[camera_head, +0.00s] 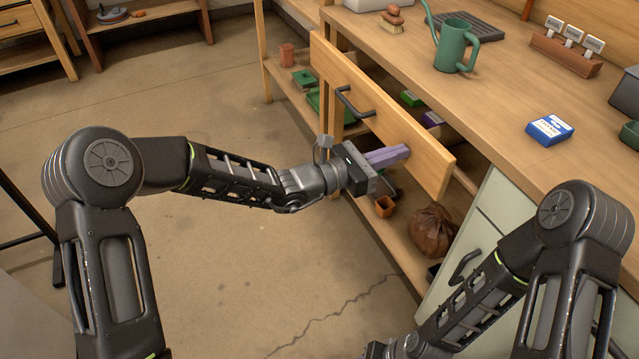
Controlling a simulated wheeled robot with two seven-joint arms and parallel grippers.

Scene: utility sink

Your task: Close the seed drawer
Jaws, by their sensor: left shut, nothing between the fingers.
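The seed drawer (390,123) is a wooden drawer under the bench top, pulled partly out, with a dark bar handle (350,104) on its front. Green and purple packets (431,118) show inside it. My left gripper (398,154) is shut and empty, its purple-grey fingers at the lower part of the drawer front, right of and below the handle. I cannot tell whether the fingertips touch the wood. My right arm (480,300) comes in from the lower right; its gripper is not clearly seen at the bottom edge.
The bench top holds a green watering can (456,46), a blue box (549,130) and a wooden label rack (566,53). Below the drawer, a shelf holds a small terracotta pot (384,207) and a brown sack (434,232). Floor (230,270) at left is clear.

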